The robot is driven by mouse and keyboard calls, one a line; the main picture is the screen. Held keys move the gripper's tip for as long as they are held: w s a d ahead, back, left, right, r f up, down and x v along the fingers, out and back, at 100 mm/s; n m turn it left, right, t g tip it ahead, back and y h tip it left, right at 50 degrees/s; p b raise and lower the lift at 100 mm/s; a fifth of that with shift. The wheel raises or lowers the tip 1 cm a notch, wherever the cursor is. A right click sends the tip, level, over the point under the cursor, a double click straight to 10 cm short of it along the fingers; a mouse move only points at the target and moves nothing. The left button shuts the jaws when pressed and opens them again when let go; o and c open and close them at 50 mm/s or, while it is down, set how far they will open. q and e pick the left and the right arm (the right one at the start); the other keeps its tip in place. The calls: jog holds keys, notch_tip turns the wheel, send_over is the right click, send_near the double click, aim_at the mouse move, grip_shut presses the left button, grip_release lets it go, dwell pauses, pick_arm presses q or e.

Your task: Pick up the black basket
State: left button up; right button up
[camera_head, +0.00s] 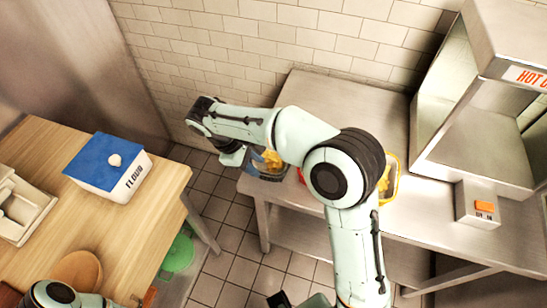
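A dark basket (268,174) with yellow food in it stands at the left end of the steel counter, and looks like the black basket. My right arm reaches across the counter from the lower right and hides part of it. My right gripper (234,155) points down at the basket's left side, close to it. Its fingers are too small and covered to tell whether they are open or touch the basket. My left arm shows only at the bottom left edge, and its gripper is not in view.
A red container (301,175) and a yellow container (391,184) are partly hidden behind my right arm on the steel counter (325,98). A metal hooded station (478,140) stands at right. A blue-lidded flour box (108,165) sits on the wooden table (130,235).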

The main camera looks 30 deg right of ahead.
jog(key=f, duration=0.1)
jog(key=s+d+f, duration=0.1)
jog(key=d+f, duration=0.1)
jog(key=shift+s+f+b, duration=0.15)
jog(key=shift+s+b, duration=0.15)
jog(key=shift+d+f, duration=0.1)
jog(key=shift+f, duration=0.3)
jog(key=shift+f, duration=0.1)
jog(key=shift+c, duration=0.3)
grip_shut()
